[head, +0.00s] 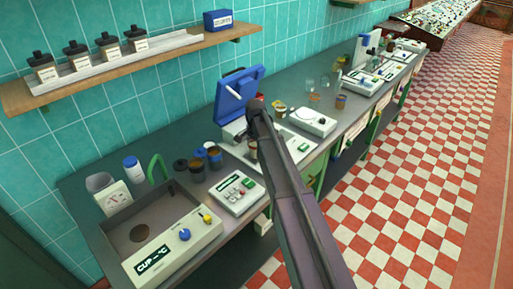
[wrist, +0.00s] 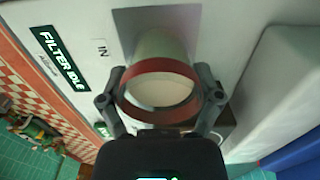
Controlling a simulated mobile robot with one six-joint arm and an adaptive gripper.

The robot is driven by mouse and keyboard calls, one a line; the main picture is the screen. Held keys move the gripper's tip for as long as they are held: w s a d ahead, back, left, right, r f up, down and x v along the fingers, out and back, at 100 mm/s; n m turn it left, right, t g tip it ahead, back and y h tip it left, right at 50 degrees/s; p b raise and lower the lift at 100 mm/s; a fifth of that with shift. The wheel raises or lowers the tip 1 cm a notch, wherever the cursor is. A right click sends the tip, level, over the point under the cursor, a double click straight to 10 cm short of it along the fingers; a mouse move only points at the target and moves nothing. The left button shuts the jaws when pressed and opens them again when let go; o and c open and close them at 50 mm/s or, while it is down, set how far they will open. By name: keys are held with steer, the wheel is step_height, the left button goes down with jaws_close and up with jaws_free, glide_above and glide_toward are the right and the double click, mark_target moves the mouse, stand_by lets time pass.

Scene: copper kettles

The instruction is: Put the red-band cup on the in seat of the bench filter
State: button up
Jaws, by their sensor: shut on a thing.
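My gripper (wrist: 160,92) is shut on the red-band cup (wrist: 160,112), with one finger on each side of the red rim. I look down into its pale, empty-looking inside. The cup is over the dark grey square seat (wrist: 128,22) marked IN on the bench filter (wrist: 75,22), whose display reads FILTER IDLE. I cannot tell whether the cup's base touches the seat. In the head view the filter (head: 236,128), white with a raised blue lid, stands mid-bench. My arm hides much of the gripper and cup there.
A white and blue raised part (wrist: 275,90) stands close right of the cup in the wrist view. In the head view, several jars and a keypad device (head: 237,192) stand left of the filter, beside a basin unit (head: 165,235). A white device (head: 312,122) stands to the right.

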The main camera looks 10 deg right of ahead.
steer(key=o, duration=1)
steer(key=shift+f, duration=0.1)
step_height(320, 180, up, 12)
steer(key=p, duration=1.2)
stand_by(0.3)
steer(key=s+n, duration=0.3)
steer(key=s, duration=0.6)
steer(key=s+n, duration=0.4)
steer(key=s, duration=0.6)
steer(key=s+n, duration=0.3)
steer(key=s, duration=0.7)
steer(key=shift+s+d+n, duration=0.15)
steer(key=shift+d+n, duration=0.1)
steer(key=shift+n, duration=0.15)
